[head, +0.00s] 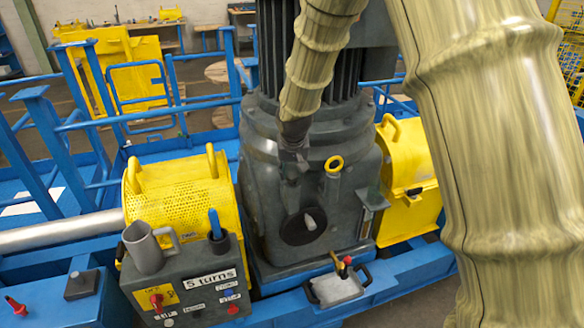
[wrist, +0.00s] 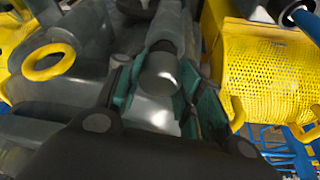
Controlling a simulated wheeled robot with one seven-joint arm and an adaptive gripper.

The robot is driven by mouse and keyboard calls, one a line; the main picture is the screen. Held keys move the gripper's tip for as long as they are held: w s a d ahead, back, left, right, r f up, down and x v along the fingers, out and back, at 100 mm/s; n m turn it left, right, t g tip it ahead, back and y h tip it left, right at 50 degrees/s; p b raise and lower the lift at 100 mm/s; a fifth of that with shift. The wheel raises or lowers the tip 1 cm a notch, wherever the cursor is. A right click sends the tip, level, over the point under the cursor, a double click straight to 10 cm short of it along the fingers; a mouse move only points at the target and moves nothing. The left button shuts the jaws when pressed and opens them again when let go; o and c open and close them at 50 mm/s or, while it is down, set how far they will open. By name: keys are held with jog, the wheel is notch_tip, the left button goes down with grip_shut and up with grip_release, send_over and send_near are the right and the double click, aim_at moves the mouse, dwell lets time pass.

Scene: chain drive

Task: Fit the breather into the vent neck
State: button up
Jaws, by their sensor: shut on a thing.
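My gripper (head: 292,168) is in front of the grey gearbox housing (head: 262,195), below the finned motor. In the wrist view its teal-padded fingers (wrist: 166,98) are shut on a grey rounded cylindrical part, which I take as the breather (wrist: 160,76). In the head view the breather cannot be made out clearly against the dark gripper. Just beyond it in the wrist view is a darker grey cylinder (wrist: 170,25); I cannot tell whether this is the vent neck, or whether the two touch.
A yellow ring (head: 334,163) sits on a stub right of my gripper. Yellow guards (head: 178,188) flank the housing. A grey jug (head: 146,247) stands on the control box (head: 190,290). Blue railings are behind at left.

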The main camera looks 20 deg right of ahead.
jog(key=shift+f, duration=0.35)
jog(key=o, duration=1.1)
jog(key=shift+r, duration=0.1)
jog(key=v, duration=1.1)
jog(key=shift+s+r, duration=0.2)
jog(key=shift+r, duration=0.15)
